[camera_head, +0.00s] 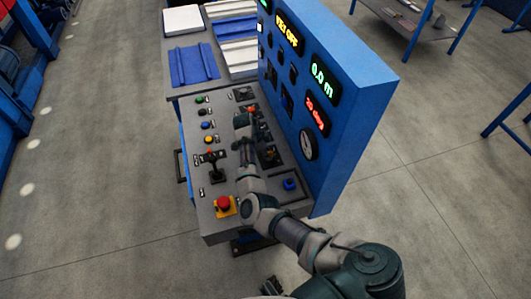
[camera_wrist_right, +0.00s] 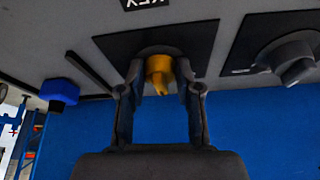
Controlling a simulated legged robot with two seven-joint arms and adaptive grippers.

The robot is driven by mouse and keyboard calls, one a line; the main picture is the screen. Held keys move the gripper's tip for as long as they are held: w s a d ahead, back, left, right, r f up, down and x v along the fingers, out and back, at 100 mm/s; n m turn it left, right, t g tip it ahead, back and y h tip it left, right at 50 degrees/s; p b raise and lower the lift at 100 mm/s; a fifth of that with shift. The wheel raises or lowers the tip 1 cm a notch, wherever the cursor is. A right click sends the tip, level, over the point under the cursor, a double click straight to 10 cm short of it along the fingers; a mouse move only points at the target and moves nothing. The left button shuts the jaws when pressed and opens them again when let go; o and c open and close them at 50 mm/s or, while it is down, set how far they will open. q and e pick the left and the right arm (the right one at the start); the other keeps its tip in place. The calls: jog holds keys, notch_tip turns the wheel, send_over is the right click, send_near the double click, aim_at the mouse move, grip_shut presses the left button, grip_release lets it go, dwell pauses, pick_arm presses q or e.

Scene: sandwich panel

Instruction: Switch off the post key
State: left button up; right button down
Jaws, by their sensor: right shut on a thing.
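The sloped grey control panel (camera_head: 225,215) stands in the middle of the head view. My right gripper (camera_head: 244,124) reaches over its upper part and hides much of what lies under it. In the right wrist view my right gripper (camera_wrist_right: 161,68) has its two fingers on either side of a yellow key (camera_wrist_right: 160,84), shut on it. The key sits in a dark square plate (camera_wrist_right: 205,38) with a label reading KEY, upside down, beside it. A small dark shape at the bottom edge of the head view may be my left gripper (camera_head: 271,286); its fingers are unclear.
A blue upright board (camera_head: 350,95) with lit displays and a round gauge (camera_head: 309,146) rises right of the panel. A red emergency button (camera_head: 223,203), a lever (camera_head: 212,163) and a blue knob (camera_head: 290,184) are nearby. A dark rotary knob (camera_wrist_right: 290,62) flanks the key plate.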

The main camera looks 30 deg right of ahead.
jog(key=shift+s+d+f, duration=0.15)
jog(key=shift+s+d, duration=0.05)
jog(key=shift+d, duration=0.15)
jog(key=c, duration=1)
grip_release()
jog(key=shift+o, duration=1)
jog(key=shift+d, duration=0.25)
jog(key=v, duration=1.1)
jog(key=shift+w+r, duration=0.2)
jog(key=shift+r, duration=0.1)
jog(key=shift+a, duration=0.15)
